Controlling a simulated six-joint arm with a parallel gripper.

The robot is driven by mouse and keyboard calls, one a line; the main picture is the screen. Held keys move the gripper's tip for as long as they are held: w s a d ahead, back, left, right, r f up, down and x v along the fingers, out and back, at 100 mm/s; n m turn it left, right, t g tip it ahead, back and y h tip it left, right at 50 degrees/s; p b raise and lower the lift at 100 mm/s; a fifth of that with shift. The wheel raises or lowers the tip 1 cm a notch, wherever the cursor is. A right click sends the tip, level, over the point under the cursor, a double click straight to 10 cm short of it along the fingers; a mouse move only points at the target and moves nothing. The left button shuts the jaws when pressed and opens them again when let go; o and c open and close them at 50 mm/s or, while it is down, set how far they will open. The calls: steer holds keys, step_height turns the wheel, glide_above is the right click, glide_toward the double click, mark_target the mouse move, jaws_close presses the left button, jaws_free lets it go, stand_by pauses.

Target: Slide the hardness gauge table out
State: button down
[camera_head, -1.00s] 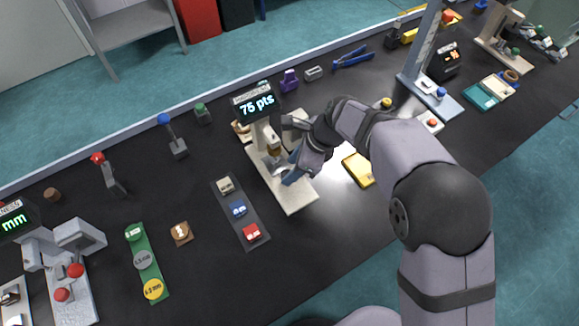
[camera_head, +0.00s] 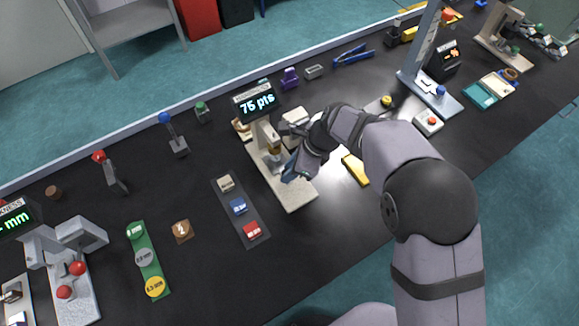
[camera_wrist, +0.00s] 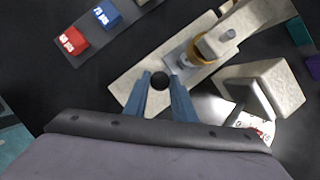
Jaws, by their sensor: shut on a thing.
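The hardness gauge (camera_head: 262,130) stands on a pale base near the middle of the bench, and its display reads 75 pts. In the wrist view its pale base (camera_wrist: 125,84) runs diagonally, with the small grey metal table (camera_wrist: 177,58) on it under the gauge's column. A brass-coloured ring or piece (camera_wrist: 205,48) shows at the grey table. A round black knob (camera_wrist: 159,81) is at the near end of the table. My gripper (camera_wrist: 160,83) has its blue fingers shut on this knob, one on each side. In the head view my gripper (camera_head: 291,170) is low over the base and partly hides the table.
Left of the base lies a dark strip with beige, blue and red blocks (camera_head: 238,207). A pale block-shaped device (camera_wrist: 262,86) stands close on the right in the wrist view. A yellow block (camera_head: 355,170) lies right of my gripper. The base's near end (camera_head: 298,198) is bare.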

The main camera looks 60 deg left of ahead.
steer(key=d, duration=1.1)
steer(key=shift+b, duration=0.3)
steer(key=c, duration=1.5)
jaws_free()
steer(key=shift+d, duration=0.1)
steer(key=shift+o, duration=0.2)
steer(key=shift+w+d+r, duration=0.1)
steer(key=shift+w+r, duration=0.15)
steer(key=shift+r, duration=0.35)
steer(key=b+v, duration=0.1)
steer(key=v, duration=0.5)
steer(key=shift+d, duration=0.1)
